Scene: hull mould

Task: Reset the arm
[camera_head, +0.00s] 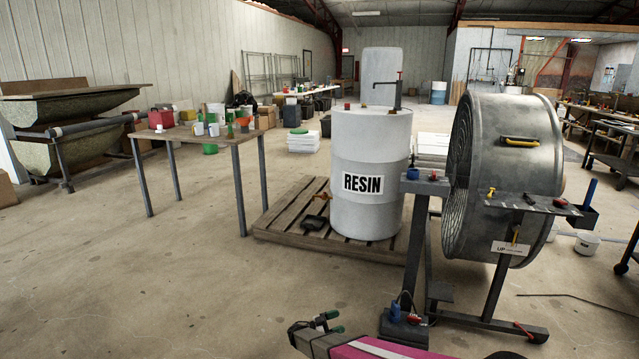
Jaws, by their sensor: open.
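No object is named by the task.
A white RESIN drum (371,150) stands on a wooden pallet (283,222). A large metal fan (510,170) on a stand is to its right. A wooden table (190,135) with containers is left. A pink-topped piece (378,350) is close at the bottom. The left foreground floor is clear.

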